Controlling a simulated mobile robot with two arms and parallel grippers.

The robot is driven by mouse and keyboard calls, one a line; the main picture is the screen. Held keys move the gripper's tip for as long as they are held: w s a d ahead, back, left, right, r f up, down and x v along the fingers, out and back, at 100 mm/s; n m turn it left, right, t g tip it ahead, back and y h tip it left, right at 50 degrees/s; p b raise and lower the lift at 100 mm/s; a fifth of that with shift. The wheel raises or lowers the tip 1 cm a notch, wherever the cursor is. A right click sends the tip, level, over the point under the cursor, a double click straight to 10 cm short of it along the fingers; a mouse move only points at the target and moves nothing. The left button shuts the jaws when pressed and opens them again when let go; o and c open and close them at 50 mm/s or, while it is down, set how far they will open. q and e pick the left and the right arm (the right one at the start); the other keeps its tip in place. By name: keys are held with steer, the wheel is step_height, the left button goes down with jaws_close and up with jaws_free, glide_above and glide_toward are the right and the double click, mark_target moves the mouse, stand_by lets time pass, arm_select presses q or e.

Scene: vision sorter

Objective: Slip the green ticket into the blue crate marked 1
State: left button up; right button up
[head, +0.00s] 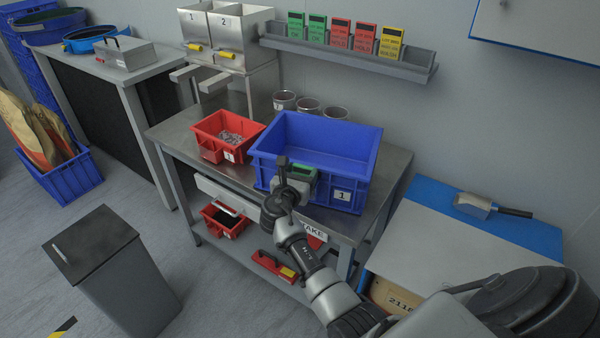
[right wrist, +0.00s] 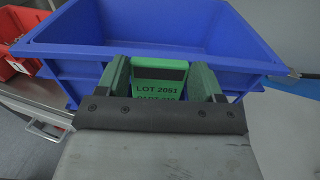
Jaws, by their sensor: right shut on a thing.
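The blue crate marked 1 (head: 268,158) stands on the metal worktable with its open top facing up. It looks empty where I can see inside. My right gripper (head: 290,182) is at the crate's near side. In the right wrist view the right gripper (right wrist: 160,80) is shut on the green ticket (right wrist: 159,90), which reads LOT 2051. The ticket shows before the crate's near wall, outside the crate; I cannot tell whether it touches the wall. In the head view the green ticket (head: 304,171) is partly hidden by the gripper. My left gripper is not in view.
A red bin (head: 210,139) of small parts stands left of the crate. Metal cups (head: 308,106) stand behind it. A wall rack (head: 345,58) holds several green, red and yellow tickets. A scoop (head: 485,206) lies on the blue-edged surface at right.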

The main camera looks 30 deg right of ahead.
stand_by(0.3)
steer(key=o, duration=0.9)
steer(key=shift+r+p, duration=4)
steer(key=shift+p, duration=0.15)
